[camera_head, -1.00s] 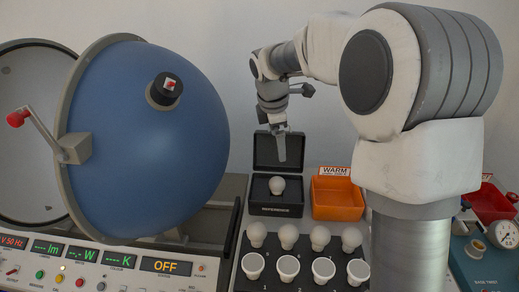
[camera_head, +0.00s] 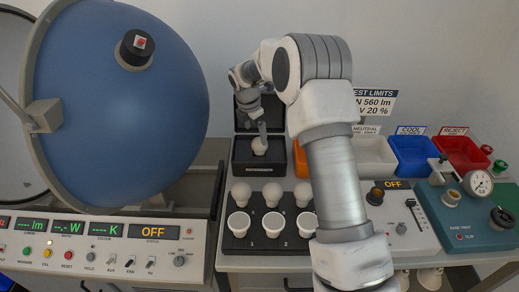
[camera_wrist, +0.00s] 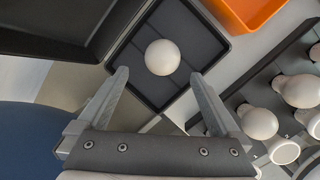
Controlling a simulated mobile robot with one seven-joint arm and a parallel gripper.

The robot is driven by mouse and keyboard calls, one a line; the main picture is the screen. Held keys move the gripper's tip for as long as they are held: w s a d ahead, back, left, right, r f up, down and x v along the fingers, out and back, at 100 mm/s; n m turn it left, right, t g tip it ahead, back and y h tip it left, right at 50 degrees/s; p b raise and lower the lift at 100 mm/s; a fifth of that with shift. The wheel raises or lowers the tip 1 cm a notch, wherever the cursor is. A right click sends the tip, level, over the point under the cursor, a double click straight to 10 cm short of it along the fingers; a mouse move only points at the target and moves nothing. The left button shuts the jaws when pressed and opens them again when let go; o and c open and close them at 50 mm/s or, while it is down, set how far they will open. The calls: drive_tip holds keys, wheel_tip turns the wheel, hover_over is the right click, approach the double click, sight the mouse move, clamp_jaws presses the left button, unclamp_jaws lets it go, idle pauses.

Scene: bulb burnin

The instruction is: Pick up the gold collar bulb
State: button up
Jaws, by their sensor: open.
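No gold collar can be made out on any bulb. A white bulb (camera_head: 260,146) stands in the black REFERENCE box (camera_head: 246,169), its collar hidden from view. My gripper (camera_head: 264,138) is open and empty just above this bulb. In the wrist view the same bulb (camera_wrist: 162,57) lies ahead of and between the spread fingers of my gripper (camera_wrist: 158,77), with nothing gripped. More white bulbs (camera_head: 273,193) stand in a dark numbered rack (camera_head: 255,245) in front of the box. Part of the rack is hidden behind my arm.
A large blue sphere (camera_head: 125,100) stands at left behind a control panel (camera_head: 100,245). An orange bin (camera_head: 300,162), grey bin (camera_head: 375,158), blue bin (camera_head: 412,155) and red bin (camera_head: 462,153) line the back right.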

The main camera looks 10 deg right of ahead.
sight(259, 140)
drive_tip(key=shift+d+x, duration=0.2)
drive_tip(key=shift+x, duration=3.2)
drive_tip(key=c, duration=1.3)
